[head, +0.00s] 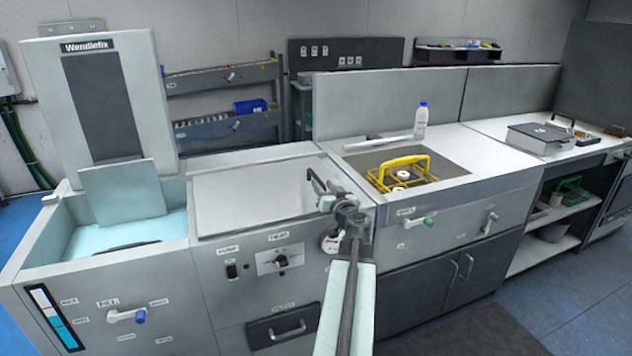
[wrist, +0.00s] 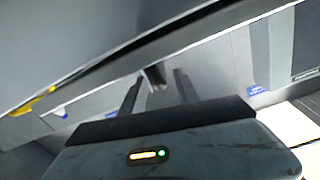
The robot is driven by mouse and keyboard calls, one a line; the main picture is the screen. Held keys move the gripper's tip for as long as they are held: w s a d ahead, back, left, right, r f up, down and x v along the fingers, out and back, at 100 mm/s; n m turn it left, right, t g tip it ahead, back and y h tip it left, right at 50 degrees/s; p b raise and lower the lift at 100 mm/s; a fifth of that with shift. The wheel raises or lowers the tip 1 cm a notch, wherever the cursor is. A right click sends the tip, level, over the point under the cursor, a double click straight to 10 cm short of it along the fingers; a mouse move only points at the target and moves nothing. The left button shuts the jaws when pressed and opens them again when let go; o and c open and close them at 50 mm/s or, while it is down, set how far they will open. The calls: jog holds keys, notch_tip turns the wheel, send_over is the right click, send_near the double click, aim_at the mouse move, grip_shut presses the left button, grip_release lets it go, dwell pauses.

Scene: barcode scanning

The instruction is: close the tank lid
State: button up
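The tank (head: 20,262) is at the left of the counter in the head view, open on top, with pale blue liquid inside. A tall pale panel marked Wendlefix (head: 50,105), which looks like the tank lid, stands raised behind it with a dark inset. My gripper (head: 316,180) is right of the tank, near the right end of the flat middle cover. In the wrist view my gripper (wrist: 157,76) shows two dark fingers apart, with a small dark thing between or beyond them. I cannot tell whether they touch it.
The flat cover (head: 250,195) lies between tank and sink. A yellow basket (head: 385,176) sits in the sink area, with a white bottle (head: 421,122) behind. A grey case (head: 540,138) is at the right. A smaller pale panel (head: 120,190) stands upright in the tank.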

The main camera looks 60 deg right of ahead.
aim_at(319, 178)
jog(key=x, duration=0.4)
jog(key=shift+w, duration=0.15)
grip_shut()
dwell(1.1)
